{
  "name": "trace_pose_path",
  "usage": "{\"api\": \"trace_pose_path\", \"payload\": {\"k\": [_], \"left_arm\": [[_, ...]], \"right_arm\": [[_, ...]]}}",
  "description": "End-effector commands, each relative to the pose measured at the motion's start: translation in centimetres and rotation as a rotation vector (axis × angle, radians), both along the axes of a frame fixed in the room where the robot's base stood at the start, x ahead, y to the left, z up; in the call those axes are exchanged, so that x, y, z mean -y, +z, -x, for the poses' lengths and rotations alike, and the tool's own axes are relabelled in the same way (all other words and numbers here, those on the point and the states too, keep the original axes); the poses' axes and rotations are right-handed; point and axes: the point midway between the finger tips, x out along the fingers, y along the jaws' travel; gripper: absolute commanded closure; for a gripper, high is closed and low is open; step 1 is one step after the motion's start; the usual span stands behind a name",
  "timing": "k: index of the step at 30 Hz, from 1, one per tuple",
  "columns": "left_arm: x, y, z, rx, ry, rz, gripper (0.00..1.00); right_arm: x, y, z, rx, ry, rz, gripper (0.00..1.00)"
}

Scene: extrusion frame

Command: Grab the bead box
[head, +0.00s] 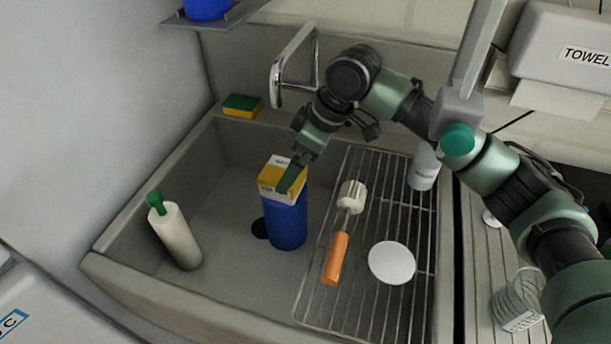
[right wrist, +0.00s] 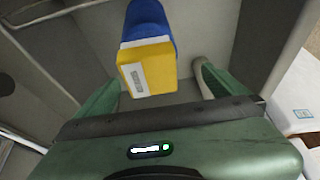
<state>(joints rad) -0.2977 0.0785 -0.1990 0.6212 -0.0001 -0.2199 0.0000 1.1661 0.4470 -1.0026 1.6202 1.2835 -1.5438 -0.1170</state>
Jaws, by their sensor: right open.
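The bead box, a yellow box with a white label panel (head: 268,184), sits on top of a blue cylinder (head: 287,225) standing in the sink. The label print is too small to read. My right gripper (head: 291,180) comes down from above, with a finger in front of the box. In the right wrist view my right gripper (right wrist: 165,72) is open, its fingers spread to either side of the box (right wrist: 158,67), with gaps showing. The blue cylinder (right wrist: 147,20) shows beyond it. My left gripper is not in view.
A white bottle with a green top (head: 177,238) stands in the sink at left. A wire rack (head: 345,310) at right holds an orange-handled brush (head: 337,258), a white disc (head: 391,262) and a white bottle (head: 424,166). A faucet (head: 277,80) and sponge (head: 241,106) are behind.

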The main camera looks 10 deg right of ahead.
Motion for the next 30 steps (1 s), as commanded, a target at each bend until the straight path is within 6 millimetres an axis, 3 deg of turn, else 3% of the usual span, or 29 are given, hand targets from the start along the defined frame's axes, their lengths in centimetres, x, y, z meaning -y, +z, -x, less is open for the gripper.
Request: {"api": "trace_pose_path", "payload": {"k": [5,21,29,30], "left_arm": [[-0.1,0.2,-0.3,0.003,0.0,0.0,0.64],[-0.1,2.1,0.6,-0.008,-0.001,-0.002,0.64],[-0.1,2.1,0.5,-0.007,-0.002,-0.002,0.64],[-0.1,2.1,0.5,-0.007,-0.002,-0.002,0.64]], "right_arm": [[0.8,-0.5,-0.9,0.02,-0.016,0.033,0.0],[-2.1,-6.4,-2.3,0.02,-0.014,0.031,0.0],[-2.2,-6.8,-2.4,0.021,-0.015,0.031,0.0],[-2.2,-6.8,-2.4,0.02,-0.014,0.031,0.06]]}}
